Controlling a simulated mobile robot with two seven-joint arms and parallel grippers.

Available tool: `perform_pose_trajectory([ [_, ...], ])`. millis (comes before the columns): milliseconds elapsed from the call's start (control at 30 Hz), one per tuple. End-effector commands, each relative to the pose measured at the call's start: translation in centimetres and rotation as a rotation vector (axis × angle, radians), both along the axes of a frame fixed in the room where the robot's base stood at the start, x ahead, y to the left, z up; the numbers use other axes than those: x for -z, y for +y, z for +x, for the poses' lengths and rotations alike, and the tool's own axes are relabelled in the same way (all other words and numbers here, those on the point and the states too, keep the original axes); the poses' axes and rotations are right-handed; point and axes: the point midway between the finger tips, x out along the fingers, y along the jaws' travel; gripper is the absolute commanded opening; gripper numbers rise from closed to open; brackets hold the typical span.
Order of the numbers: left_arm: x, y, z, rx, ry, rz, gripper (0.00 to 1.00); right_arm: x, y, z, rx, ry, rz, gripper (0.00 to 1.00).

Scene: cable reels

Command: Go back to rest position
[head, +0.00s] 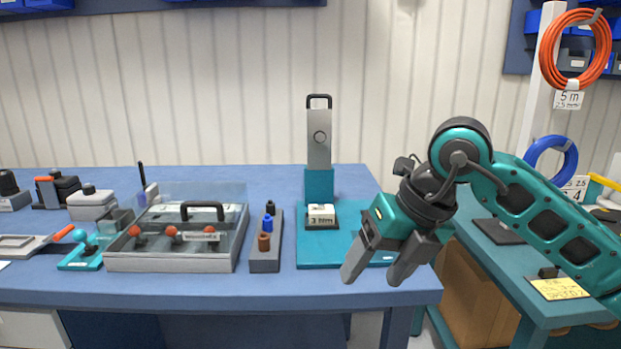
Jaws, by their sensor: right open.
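My right gripper (374,276) hangs over the front right corner of the blue table (150,290). Its grey fingers are apart and point down and to the left, with nothing between them. The teal arm reaches in from the right edge of the view. The gripper covers the right part of a teal base plate (315,250), which carries an upright grey plate with a black handle (319,140) and a block marked "3 mm" (321,218). My left gripper is not in the head view.
A grey box with a clear lid (180,262) and a rack of small coloured pegs (266,255) stand left of the teal plate. An orange cable coil (549,60) and a blue coil (533,160) hang at the right. A teal side table (545,308) stands below them.

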Motion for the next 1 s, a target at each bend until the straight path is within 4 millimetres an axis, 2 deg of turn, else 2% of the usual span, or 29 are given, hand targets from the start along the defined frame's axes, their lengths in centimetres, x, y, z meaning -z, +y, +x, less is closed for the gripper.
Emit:
perform_pose_trajectory([
  [33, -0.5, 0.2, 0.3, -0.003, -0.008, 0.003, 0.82, 0.8, 1.8, -1.1, -0.052, 0.048, 0.084, 0.68],
  [133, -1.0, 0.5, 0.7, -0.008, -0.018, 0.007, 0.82, 1.8, 5.3, -3.4, -0.145, 0.138, 0.287, 0.68],
  [233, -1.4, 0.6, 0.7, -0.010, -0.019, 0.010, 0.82, 1.6, 8.5, -5.9, -0.208, 0.236, 0.538, 0.68],
  [300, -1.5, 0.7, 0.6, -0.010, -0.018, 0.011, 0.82, 0.8, 10.4, -7.3, -0.220, 0.303, 0.736, 0.68],
  [400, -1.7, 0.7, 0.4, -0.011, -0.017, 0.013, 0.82, -0.8, 11.9, -8.3, -0.184, 0.387, 1.021, 0.68],
  [467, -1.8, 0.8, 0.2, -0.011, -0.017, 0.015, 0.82, -1.8, 12.2, -8.3, -0.131, 0.431, 1.187, 0.68],
  [600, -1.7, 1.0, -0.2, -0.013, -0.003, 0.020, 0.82, -3.1, 11.0, -6.8, 0.089, 0.514, 1.545, 0.68],
  [667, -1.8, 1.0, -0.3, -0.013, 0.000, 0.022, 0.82, -2.8, 9.8, -5.6, 0.223, 0.540, 1.678, 0.68],
  [733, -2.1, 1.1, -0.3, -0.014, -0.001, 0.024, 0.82, -1.7, 7.9, -4.2, 0.406, 0.566, 1.812, 0.68],
  [867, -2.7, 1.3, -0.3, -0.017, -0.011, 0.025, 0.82, 2.7, 3.8, -2.1, 0.813, 0.602, 1.983, 0.68],
  [967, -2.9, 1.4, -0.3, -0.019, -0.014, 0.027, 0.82, 8.1, 0.3, -1.9, 1.173, 0.623, 2.031, 0.68],
  [1000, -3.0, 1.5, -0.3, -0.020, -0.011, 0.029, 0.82, 10.6, -1.1, -2.4, 1.325, 0.633, 2.028, 0.68],
])
